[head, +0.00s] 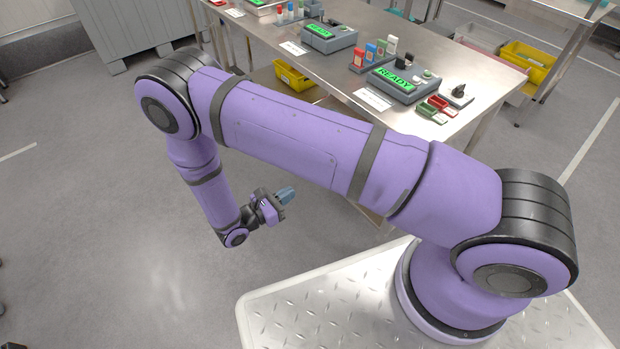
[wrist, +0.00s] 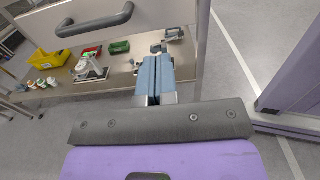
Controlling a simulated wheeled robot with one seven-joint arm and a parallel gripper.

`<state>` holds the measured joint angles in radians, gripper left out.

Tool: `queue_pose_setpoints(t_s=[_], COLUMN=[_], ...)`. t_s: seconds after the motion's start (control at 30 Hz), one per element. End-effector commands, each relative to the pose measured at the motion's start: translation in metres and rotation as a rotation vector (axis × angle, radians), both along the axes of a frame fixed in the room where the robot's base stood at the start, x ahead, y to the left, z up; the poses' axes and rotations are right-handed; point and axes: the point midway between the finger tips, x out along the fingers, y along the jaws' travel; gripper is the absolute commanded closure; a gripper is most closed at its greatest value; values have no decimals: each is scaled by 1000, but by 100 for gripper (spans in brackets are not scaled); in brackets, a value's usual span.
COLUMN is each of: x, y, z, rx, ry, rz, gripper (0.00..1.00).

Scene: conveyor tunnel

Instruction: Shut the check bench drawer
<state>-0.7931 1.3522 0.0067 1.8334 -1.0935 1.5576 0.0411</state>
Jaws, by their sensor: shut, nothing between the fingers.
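In the wrist view, a pale beige panel with a dark grey bar handle (wrist: 95,20) fills the upper left; it looks like the drawer front (wrist: 150,14). How far the drawer stands out cannot be told. My gripper (wrist: 154,62) has its two blue fingers together with nothing between them; they point toward the panel's lower right part, right of and below the handle. Contact cannot be told. In the head view my gripper (head: 287,194) is held low beside the check bench (head: 455,55), in front of its near side. My arm hides the drawer there.
Meters with green displays (head: 395,80) and small coloured parts stand on the bench. A yellow bin (head: 294,76) sits on its lower shelf. In the wrist view a yellow bin (wrist: 52,46) and small parts lie beneath the panel. Open floor (head: 90,200) lies to the left.

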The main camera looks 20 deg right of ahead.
Motion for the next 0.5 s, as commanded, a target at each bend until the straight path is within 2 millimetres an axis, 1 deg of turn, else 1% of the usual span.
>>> queue_pose_setpoints(t_s=[0.17, 0.5], x=[7, 27], y=[-22, -83], z=[1, 1], rx=[0, 1], ry=[1, 0], rz=[-5, -5], gripper=[100, 100])
